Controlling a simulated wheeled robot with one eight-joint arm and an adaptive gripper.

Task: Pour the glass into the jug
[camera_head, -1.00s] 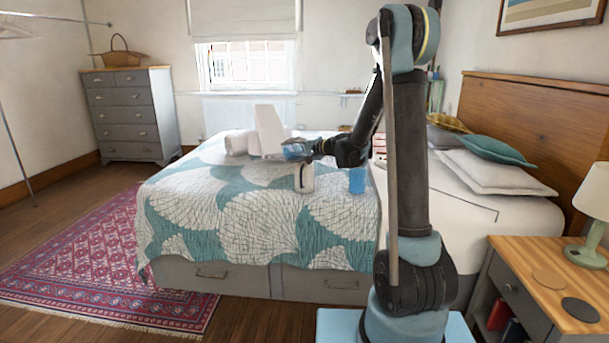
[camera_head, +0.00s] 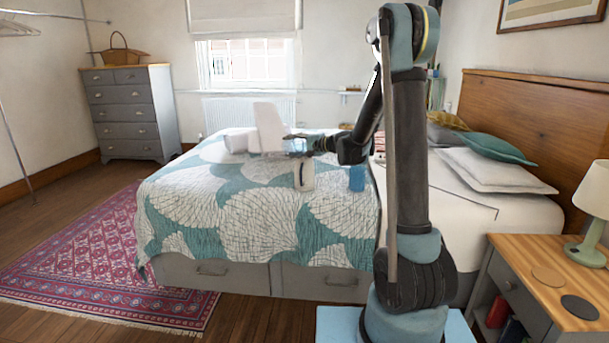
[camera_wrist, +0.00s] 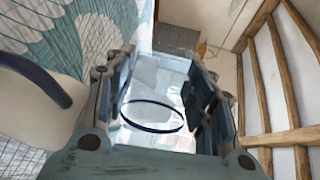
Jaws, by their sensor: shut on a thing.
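My gripper (camera_head: 298,145) is shut on a clear glass, which shows faintly in the head view. In the wrist view the glass (camera_wrist: 152,128) lies between the two fingers (camera_wrist: 160,100), with a dark ring at its rim. What is inside it cannot be told. A cream jug (camera_head: 304,177) with a dark edge stands on the bed, just below the gripper in the head view. In the wrist view a cream body with a dark curved band, seemingly the jug (camera_wrist: 30,110), is at the left, apart from the glass.
The bed has a teal and white patterned quilt (camera_head: 250,220). A blue cup (camera_head: 357,179) stands right of the jug. A tall white object (camera_head: 268,128) and a white roll-like thing (camera_head: 238,142) are behind to the left. The quilt's front is clear.

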